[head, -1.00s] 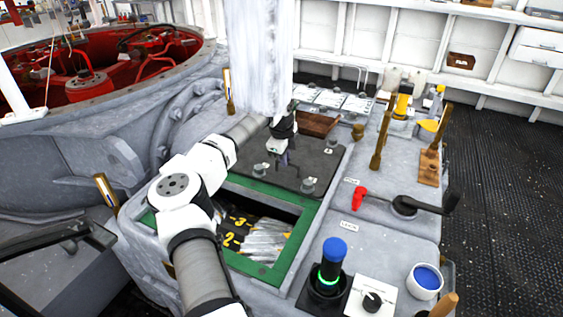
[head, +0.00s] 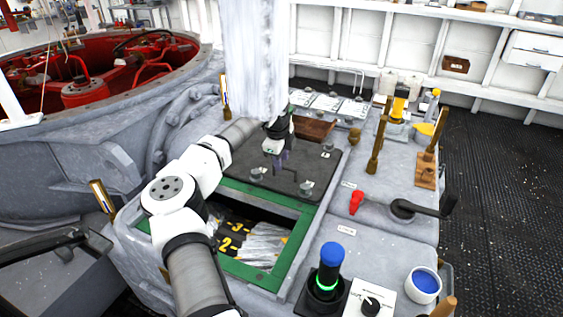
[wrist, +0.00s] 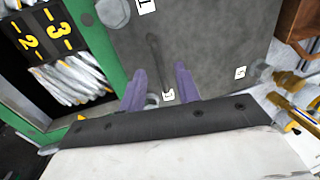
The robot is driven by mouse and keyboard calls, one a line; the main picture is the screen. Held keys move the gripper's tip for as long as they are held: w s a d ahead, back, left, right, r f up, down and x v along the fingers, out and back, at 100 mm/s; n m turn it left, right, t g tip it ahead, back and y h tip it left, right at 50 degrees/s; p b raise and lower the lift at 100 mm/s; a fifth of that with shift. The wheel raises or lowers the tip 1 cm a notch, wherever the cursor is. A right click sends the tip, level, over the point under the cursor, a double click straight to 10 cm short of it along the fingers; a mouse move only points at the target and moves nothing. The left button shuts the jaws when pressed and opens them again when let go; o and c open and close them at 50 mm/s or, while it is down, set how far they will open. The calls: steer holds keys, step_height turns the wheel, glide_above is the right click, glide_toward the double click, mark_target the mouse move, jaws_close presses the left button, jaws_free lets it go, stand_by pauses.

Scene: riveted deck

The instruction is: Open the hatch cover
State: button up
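The hatch cover is a dark grey plate (head: 285,182) with several round grey knobs and small white labels. It lies over the far part of a green-framed opening (head: 286,247). The near part is uncovered and shows the yellow numbers 2 and 3 on black. My gripper (head: 279,162) points down at the far middle of the cover. In the wrist view my gripper (wrist: 160,82) has two purple fingers spread apart over the cover plate (wrist: 205,45), with a thin dark line on the plate between them. Whether the fingertips touch the plate I cannot tell.
A brown wooden box (head: 316,131) stands past the cover. To the right are a lever with a red end (head: 356,201), a blue-topped button post (head: 331,255), a white dial (head: 370,303) and a blue-filled cup (head: 424,281). Upright brown handles (head: 375,150) stand farther back.

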step_height(320, 180, up, 12)
steer(key=s+a+b, duration=0.1)
steer(key=s, duration=0.1)
steer(key=shift+b, duration=0.35)
steer(key=shift+s+r, duration=0.1)
steer(key=shift+r, duration=0.1)
